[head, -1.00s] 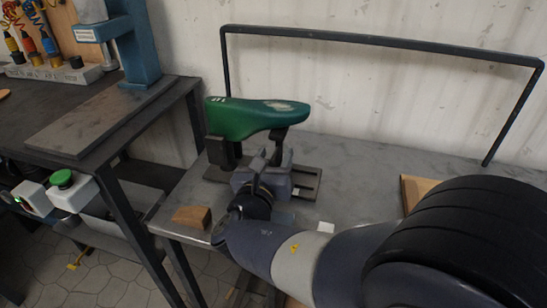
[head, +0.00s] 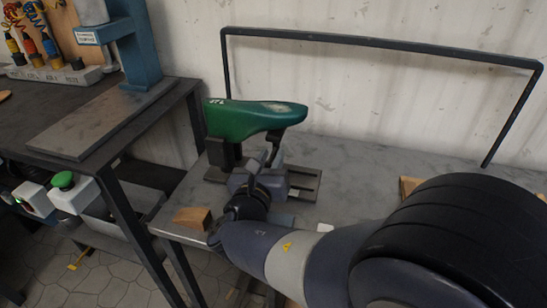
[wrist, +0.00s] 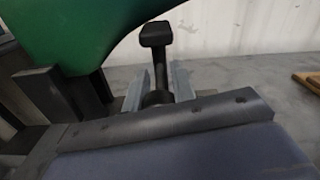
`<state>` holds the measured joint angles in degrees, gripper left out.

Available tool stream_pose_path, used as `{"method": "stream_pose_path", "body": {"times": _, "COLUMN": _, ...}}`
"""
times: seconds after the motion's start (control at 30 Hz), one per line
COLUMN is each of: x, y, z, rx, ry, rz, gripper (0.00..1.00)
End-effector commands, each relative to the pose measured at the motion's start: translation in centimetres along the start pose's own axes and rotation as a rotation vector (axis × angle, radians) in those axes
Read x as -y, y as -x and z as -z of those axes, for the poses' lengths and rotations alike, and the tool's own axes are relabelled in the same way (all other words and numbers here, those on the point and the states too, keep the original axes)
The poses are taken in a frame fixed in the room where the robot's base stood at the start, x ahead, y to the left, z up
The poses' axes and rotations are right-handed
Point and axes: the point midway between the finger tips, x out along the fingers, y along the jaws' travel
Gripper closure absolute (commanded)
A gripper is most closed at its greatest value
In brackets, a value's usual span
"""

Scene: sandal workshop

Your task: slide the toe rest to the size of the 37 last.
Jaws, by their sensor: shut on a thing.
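The green 37 last (head: 245,117) lies level above the jig, heel to the left and toe to the right. A dark heel post (head: 222,152) stands under its left end. The toe rest (wrist: 157,36) is a dark post with a block-shaped pad under the toe side; it also shows in the head view (head: 275,140). I cannot tell whether the pad touches the last. My gripper (wrist: 157,88) is shut on the toe rest's post, below the pad. In the head view my gripper (head: 268,162) hides the post's lower part.
The jig's slotted base (head: 305,182) sits on the grey bench (head: 360,165). A wooden block (head: 192,218) lies at the front left edge. A dark rail (head: 380,40) runs along the back. A darker table (head: 60,110) with a blue press stands at left.

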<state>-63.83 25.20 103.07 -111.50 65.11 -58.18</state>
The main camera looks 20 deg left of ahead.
Motion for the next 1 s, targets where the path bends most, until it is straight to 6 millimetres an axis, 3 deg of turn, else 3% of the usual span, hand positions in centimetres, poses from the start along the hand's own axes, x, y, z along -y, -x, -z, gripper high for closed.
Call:
{"method": "stream_pose_path", "body": {"times": 0.2, "x": -0.1, "y": 0.0, "z": -0.1, "rx": 0.001, "ry": 0.0, "rz": -0.003, "gripper": 1.0}}
{"method": "stream_pose_path", "body": {"times": 0.23, "x": -0.1, "y": 0.0, "z": 0.0, "rx": 0.001, "ry": 0.0, "rz": -0.003, "gripper": 0.74}}
{"method": "stream_pose_path", "body": {"times": 0.5, "x": -0.1, "y": 0.0, "z": 0.0, "rx": 0.0, "ry": 0.0, "rz": -0.002, "gripper": 0.53}}
{"method": "stream_pose_path", "body": {"times": 0.77, "x": -0.1, "y": 0.2, "z": -0.1, "rx": 0.0, "ry": 0.0, "rz": -0.002, "gripper": 0.53}}
{"method": "stream_pose_path", "body": {"times": 1.0, "x": -0.2, "y": 3.5, "z": -0.2, "rx": 0.001, "ry": 0.0, "rz": -0.007, "gripper": 0.53}}
